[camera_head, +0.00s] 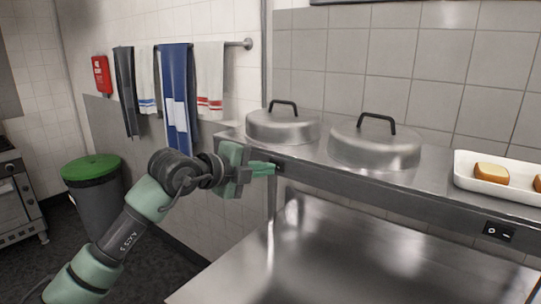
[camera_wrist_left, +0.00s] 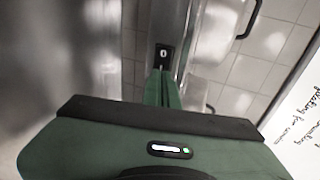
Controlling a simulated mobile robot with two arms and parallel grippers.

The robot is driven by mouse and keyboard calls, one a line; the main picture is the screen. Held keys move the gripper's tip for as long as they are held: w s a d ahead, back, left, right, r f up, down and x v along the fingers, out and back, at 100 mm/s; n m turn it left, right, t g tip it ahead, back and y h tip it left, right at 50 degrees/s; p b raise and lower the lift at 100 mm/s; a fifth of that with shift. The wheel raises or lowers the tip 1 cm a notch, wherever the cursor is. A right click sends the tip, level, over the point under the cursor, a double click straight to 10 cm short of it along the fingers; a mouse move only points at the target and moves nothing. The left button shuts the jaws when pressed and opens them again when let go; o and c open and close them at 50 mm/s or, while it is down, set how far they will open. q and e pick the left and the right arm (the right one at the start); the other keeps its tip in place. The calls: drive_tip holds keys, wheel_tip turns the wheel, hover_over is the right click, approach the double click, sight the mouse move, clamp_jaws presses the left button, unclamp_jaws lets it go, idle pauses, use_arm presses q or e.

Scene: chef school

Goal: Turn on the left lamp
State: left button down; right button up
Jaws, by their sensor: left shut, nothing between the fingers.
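My left gripper (camera_head: 270,169) is shut and empty, its green fingers pointing at the front edge of the steel shelf (camera_head: 350,185). A small black switch plate (camera_head: 279,167) sits on that edge at the fingertips, partly hidden by them. In the left wrist view the switch plate (camera_wrist_left: 163,56) shows a white mark and lies just beyond the closed fingertips (camera_wrist_left: 162,74). I cannot tell whether they touch it. A second black switch (camera_head: 498,231) is on the same edge at the right. No lamp itself is clearly visible. My right gripper is out of view.
Two steel domed lids (camera_head: 283,127) (camera_head: 375,148) and a white tray (camera_head: 500,193) with bread stand on the shelf. A steel counter (camera_head: 350,255) lies below.

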use_arm(q)
drive_tip(key=shift+w+d+r+p, duration=0.1)
drive_tip(key=shift+w+d+p, duration=0.25)
drive_tip(key=shift+w+d, duration=0.4)
drive_tip(key=shift+w+d+b, duration=0.15)
drive_tip(key=shift+b, duration=0.4)
